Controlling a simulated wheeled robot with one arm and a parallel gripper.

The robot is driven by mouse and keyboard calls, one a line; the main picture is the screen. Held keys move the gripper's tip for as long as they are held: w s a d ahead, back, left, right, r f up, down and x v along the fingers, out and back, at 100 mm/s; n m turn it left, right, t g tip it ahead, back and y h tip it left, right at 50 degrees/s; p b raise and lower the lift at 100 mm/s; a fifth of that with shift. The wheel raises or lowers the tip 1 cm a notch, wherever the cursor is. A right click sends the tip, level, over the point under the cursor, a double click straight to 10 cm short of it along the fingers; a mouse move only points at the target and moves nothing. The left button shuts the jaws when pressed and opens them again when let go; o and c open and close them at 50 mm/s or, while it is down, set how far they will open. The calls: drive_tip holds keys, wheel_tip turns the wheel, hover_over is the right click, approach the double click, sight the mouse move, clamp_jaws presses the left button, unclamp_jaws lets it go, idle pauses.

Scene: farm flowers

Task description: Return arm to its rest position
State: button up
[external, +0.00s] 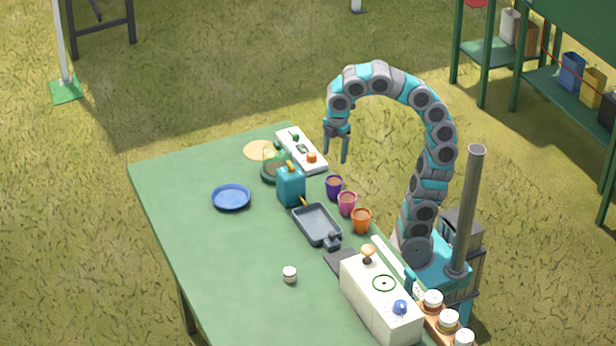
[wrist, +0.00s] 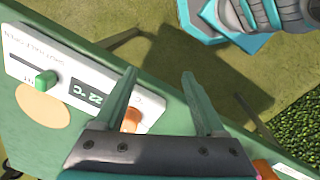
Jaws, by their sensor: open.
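My gripper (external: 337,150) hangs from the arched arm, fingers pointing down, above the far right part of the green table (external: 190,255). In the wrist view my gripper (wrist: 158,82) shows two fingers spread apart with nothing between them. Beyond and beside the left finger is a white control panel (wrist: 60,85) with a green knob, a "22 °C" display and an orange knob partly hidden by the finger. In the external view this panel (external: 303,160) lies on the table's far right edge, just left of my gripper.
Purple, pink and orange pots (external: 347,204) line the table's right edge. A teal container (external: 291,187), grey tray (external: 316,226), blue plate (external: 231,197) and small white jar (external: 290,274) stand on the table. A white box (external: 380,296) stands near my base. Green shelves (external: 538,78) stand at right.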

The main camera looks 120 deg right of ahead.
drive_tip(key=s+a+f+m+g+h, duration=0.1)
drive_tip(key=s+a+f+m, duration=0.15)
drive_tip(key=f, duration=0.45)
drive_tip(key=s+a+f+m+g+h, duration=0.1)
drive_tip(key=s+a+f+m+h, duration=0.15)
drive_tip(key=f, duration=0.45)
drive_tip(key=s+a+f+y, duration=0.2)
drive_tip(key=a+f+y, duration=0.2)
drive_tip(key=a+f, duration=0.5)
drive_tip(key=a, duration=0.2)
drive_tip(key=shift+s+a+f, duration=0.2)
drive_tip(key=shift+s+a, duration=0.1)
drive_tip(key=shift+a, duration=0.1)
wheel_tip(320, 180, down, 12)
drive_tip(key=b, duration=1.1)
drive_tip(key=shift+c, duration=0.2)
idle(0.8)
